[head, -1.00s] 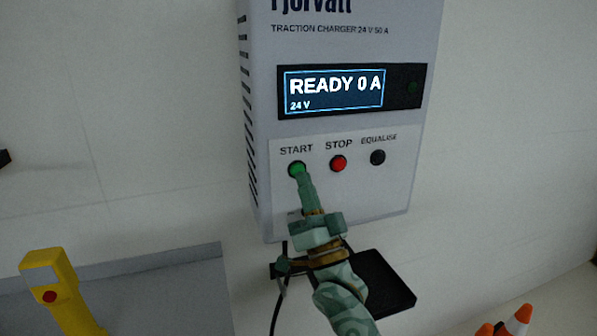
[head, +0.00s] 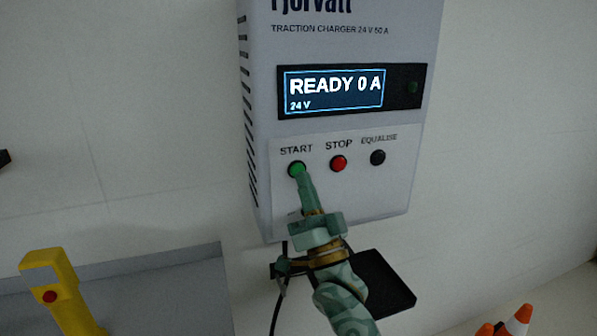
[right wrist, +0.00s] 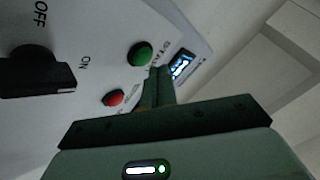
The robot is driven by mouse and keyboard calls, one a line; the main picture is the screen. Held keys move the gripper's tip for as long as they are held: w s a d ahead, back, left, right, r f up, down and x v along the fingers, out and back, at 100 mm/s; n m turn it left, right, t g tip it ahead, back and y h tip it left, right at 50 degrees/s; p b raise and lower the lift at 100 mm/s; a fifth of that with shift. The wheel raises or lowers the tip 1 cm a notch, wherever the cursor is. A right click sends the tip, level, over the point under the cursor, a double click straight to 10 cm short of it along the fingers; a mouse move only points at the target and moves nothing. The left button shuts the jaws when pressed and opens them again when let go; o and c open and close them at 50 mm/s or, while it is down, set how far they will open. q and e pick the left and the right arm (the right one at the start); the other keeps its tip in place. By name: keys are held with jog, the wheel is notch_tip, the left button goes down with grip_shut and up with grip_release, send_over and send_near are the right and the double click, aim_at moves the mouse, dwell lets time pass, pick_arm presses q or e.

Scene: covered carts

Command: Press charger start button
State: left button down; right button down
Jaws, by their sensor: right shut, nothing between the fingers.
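The grey wall charger (head: 340,195) fills the middle of the head view. Its display (head: 334,92) reads "READY 0 A" and "24 V". The green START button (head: 296,168) is at the left of a row, and it also shows in the right wrist view (right wrist: 139,54). My right gripper (head: 300,176) is shut and empty, its fingertips at the lower edge of the START button. In the right wrist view the fingertips (right wrist: 160,72) are close beside the green button; I cannot tell whether they touch it. My left gripper is out of view.
The red STOP button (head: 338,163) and dark EQUALISE button (head: 377,157) sit right of START. An ON/OFF switch (right wrist: 35,78) shows in the wrist view. A black bracket (head: 385,285) is below.

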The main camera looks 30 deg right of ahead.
jog(key=shift+w, duration=0.15)
dwell(0.5)
jog(key=shift+w+d, duration=0.1)
jog(key=shift+w, duration=0.15)
jog(key=shift+w+d, duration=0.1)
jog(key=shift+w, duration=0.3)
dwell(0.7)
jog(key=shift+s+p, duration=0.1)
jog(key=shift+p, duration=0.2)
jog(key=shift+s+a+p, duration=0.2)
jog(key=shift+s+p, duration=0.2)
jog(key=shift+s, duration=0.3)
jog(key=shift+s, duration=0.1)
